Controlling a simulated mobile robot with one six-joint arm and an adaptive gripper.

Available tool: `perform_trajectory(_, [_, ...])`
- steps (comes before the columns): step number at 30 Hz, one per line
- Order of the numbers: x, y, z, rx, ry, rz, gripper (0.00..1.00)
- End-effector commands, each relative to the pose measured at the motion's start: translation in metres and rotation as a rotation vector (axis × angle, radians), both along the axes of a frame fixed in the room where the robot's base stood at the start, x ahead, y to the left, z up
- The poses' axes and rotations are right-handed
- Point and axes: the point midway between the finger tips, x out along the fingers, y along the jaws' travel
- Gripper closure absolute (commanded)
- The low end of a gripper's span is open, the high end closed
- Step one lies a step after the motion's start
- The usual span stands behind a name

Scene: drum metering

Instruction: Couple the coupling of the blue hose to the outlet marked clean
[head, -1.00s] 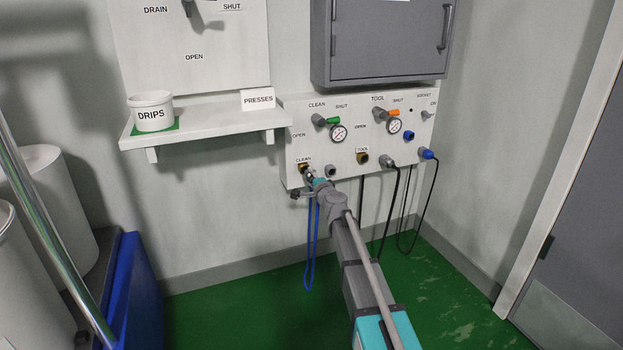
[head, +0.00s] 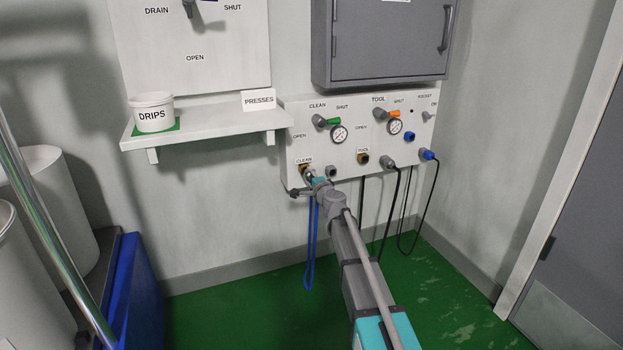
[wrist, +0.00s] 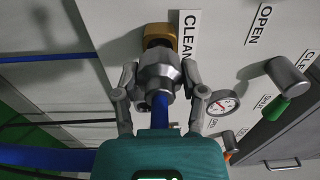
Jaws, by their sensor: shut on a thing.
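The brass outlet marked clean (wrist: 159,36) sits on the white wall panel, beside its CLEAN label; it also shows in the head view (head: 304,168). The metal coupling (wrist: 159,78) of the blue hose is between the fingers of my gripper (wrist: 160,92), which is shut on it. The coupling is lined up in front of the outlet, its far end at or very near the brass; I cannot tell whether it is locked on. The blue hose (head: 311,250) hangs in a loop below the panel in the head view.
The panel (head: 345,140) also carries a green clean valve handle (head: 333,121), gauges, a brass tool outlet (head: 362,159) and black cables. A shelf (head: 205,125) with a drips tub (head: 153,112) is to the left. A grey cabinet (head: 385,42) hangs above.

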Motion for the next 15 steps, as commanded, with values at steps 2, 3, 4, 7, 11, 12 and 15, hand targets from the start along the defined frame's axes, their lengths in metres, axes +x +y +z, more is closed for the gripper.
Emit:
perform_trajectory(2, [0.0019, 0.0006, 0.0001, 0.000, 0.000, 0.000, 1.00])
perform_trajectory(3, [0.0025, 0.0008, 0.0001, 0.000, 0.000, 0.000, 1.00])
perform_trajectory(4, [0.0029, 0.0010, 0.0001, 0.000, 0.000, 0.000, 1.00])
perform_trajectory(7, [0.0047, 0.0015, 0.0001, 0.000, 0.000, 0.000, 1.00])
perform_trajectory(11, [0.0068, 0.0022, 0.0001, 0.000, 0.000, 0.000, 1.00])
perform_trajectory(12, [0.0074, 0.0024, 0.0001, 0.000, 0.000, 0.000, 1.00])
perform_trajectory(15, [0.0091, 0.0030, 0.0001, 0.000, 0.000, 0.000, 1.00])
